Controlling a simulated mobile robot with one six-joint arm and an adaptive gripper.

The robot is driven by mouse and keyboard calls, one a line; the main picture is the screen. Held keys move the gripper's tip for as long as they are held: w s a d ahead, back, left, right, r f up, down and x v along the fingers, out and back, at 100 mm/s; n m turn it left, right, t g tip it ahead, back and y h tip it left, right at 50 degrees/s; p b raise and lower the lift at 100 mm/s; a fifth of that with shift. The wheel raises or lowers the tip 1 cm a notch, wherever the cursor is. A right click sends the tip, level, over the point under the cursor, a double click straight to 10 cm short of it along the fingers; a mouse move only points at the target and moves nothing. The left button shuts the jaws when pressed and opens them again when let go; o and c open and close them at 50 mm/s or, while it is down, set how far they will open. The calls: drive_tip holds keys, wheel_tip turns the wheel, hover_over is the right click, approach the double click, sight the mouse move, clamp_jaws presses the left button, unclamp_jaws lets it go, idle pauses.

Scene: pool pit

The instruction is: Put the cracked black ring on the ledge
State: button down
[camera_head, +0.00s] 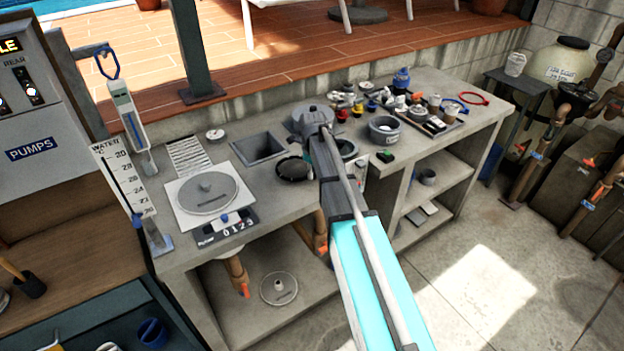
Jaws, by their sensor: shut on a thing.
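A round black piece (292,168), perhaps the cracked black ring, shows on or just above the grey counter, left of my forearm and right of the square opening. No crack can be made out at this size. My arm reaches from the bottom of the view to the counter's middle, with its grey wrist end over the back part. My gripper's fingers are hidden behind the arm, so I cannot see whether they touch the black piece. I cannot tell which surface is the ledge.
A red ring (474,98) lies at the far right end. Open shelves are below.

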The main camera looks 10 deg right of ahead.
drive_tip(key=shift+f+b, duration=0.3)
drive_tip(key=shift+f, duration=0.3)
drive_tip(key=shift+f, duration=0.15)
drive_tip(key=c, duration=0.6)
unclamp_jaws()
drive_tip(key=shift+r, duration=0.2)
wheel_tip(320, 180, up, 12)
drive_tip(key=p, duration=1.2)
